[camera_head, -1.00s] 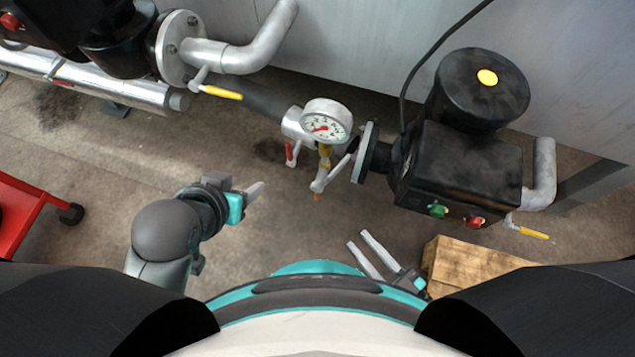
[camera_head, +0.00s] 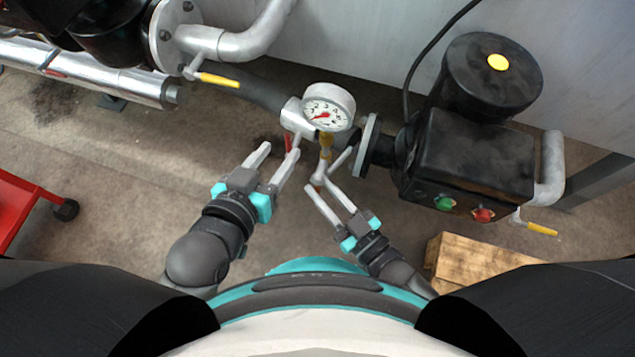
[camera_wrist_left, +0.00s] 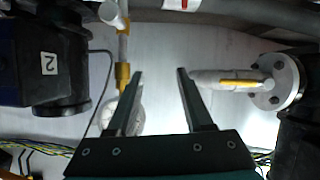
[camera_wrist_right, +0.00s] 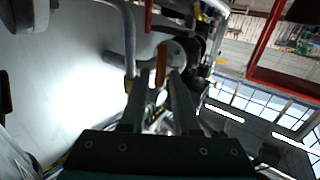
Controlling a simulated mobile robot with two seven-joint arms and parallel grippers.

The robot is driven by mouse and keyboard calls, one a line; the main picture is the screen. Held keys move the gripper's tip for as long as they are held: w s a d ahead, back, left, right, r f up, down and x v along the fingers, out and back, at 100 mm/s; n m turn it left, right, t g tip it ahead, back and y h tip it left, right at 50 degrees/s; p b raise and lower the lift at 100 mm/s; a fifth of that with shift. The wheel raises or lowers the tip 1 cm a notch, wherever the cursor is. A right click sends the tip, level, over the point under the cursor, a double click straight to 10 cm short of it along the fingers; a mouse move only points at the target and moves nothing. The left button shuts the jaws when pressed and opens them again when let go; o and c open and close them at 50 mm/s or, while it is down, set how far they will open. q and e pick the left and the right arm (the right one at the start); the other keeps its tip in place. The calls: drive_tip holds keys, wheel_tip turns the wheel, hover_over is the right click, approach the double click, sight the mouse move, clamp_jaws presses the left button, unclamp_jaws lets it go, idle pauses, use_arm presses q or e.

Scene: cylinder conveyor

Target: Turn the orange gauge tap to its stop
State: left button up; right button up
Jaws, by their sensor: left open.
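The orange gauge tap (camera_wrist_right: 161,63) shows in the right wrist view as an orange handle between my right gripper's fingers. In the head view only a small part of it shows, under the pipe fitting below the round gauge (camera_head: 328,107). My right gripper (camera_head: 318,185) is open, with its fingertips one on each side of the tap; I cannot tell whether either touches it.
A black pump unit (camera_head: 465,165) with green and red buttons stands to the right. A wooden crate (camera_head: 475,262) is at the lower right. A yellow-handled valve (camera_head: 218,80) and pipes are at the upper left. A red cart (camera_head: 25,210) stands at the far left.

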drive_tip(key=shift+x, duration=0.95)
drive_tip(key=shift+c, duration=0.4)
clamp_jaws()
idle(0.5)
